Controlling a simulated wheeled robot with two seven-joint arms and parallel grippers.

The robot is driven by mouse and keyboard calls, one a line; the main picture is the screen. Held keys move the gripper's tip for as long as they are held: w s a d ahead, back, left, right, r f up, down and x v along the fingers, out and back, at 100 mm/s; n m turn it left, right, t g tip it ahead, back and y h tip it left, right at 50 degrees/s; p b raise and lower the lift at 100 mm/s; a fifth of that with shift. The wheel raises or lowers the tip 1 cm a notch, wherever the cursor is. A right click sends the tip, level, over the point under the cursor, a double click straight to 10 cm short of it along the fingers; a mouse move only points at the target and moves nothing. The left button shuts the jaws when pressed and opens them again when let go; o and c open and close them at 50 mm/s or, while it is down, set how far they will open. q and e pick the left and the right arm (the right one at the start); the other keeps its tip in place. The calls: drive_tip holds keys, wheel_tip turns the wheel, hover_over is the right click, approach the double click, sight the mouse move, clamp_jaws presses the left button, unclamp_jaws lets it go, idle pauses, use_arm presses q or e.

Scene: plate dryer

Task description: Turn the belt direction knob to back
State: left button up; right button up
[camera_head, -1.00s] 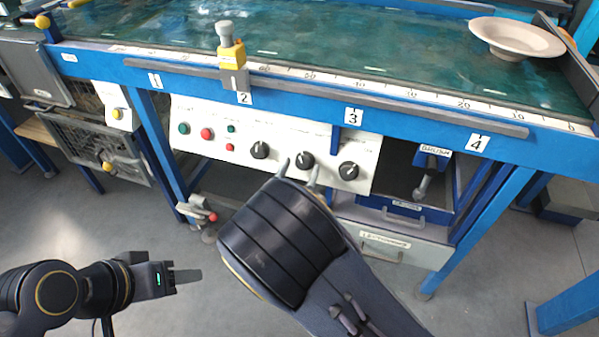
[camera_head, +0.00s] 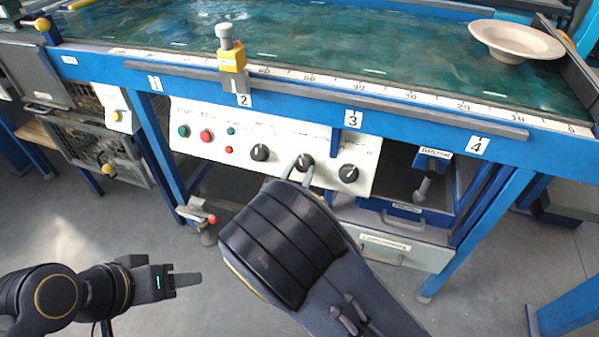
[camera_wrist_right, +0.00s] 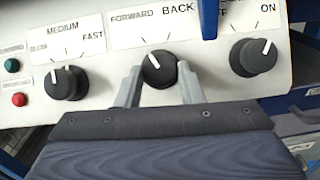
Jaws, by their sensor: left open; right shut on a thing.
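The belt direction knob (camera_wrist_right: 158,66) is the middle black knob, under the FORWARD and BACK labels in the right wrist view. Its white mark points up and left, toward the FORWARD side. The knob (camera_head: 305,161) also shows on the white panel in the head view. My right gripper (camera_wrist_right: 160,78) has one grey finger on each side of the knob and is shut on it. My right gripper (camera_head: 299,171) reaches up to the panel in the head view. My left gripper (camera_head: 188,281) is open and empty, low at the left, away from the panel.
The speed knob (camera_wrist_right: 66,83) is left of the gripped knob and the OFF/ON knob (camera_wrist_right: 254,56) is right. Green and red buttons (camera_head: 206,136) sit further left. A blue bracket (camera_wrist_right: 209,18) hangs close by. A plate (camera_head: 516,40) lies on the belt.

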drive_tip(key=m+g+h, duration=0.1)
drive_tip(key=m, duration=0.1)
drive_tip(key=m+g+h, duration=0.1)
drive_tip(key=m, duration=0.2)
drive_tip(key=m+h, duration=0.1)
drive_tip(key=m, duration=0.1)
drive_tip(key=shift+w+a+r+m+g+b, duration=0.1)
drive_tip(key=shift+w+a+m+g+b, duration=0.05)
drive_tip(key=shift+a+m+g+b, duration=0.2)
drive_tip(key=m+g, duration=0.1)
drive_tip(key=m, duration=0.2)
drive_tip(key=m+g+h, duration=0.1)
drive_tip(key=m+g, duration=0.1)
drive_tip(key=m, duration=0.1)
drive_tip(key=shift+w+a+r+m+h, duration=0.15)
drive_tip(key=shift+r+m+h, duration=0.05)
drive_tip(key=shift+m+h, duration=0.1)
drive_tip(key=shift+g, duration=0.25)
drive_tip(key=o, duration=1)
drive_tip(key=p+v, duration=0.2)
drive_tip(key=v, duration=0.5)
drive_tip(key=shift+s+a+r, duration=0.1)
drive_tip(key=shift+s+a, duration=0.15)
drive_tip(key=shift+s, duration=0.05)
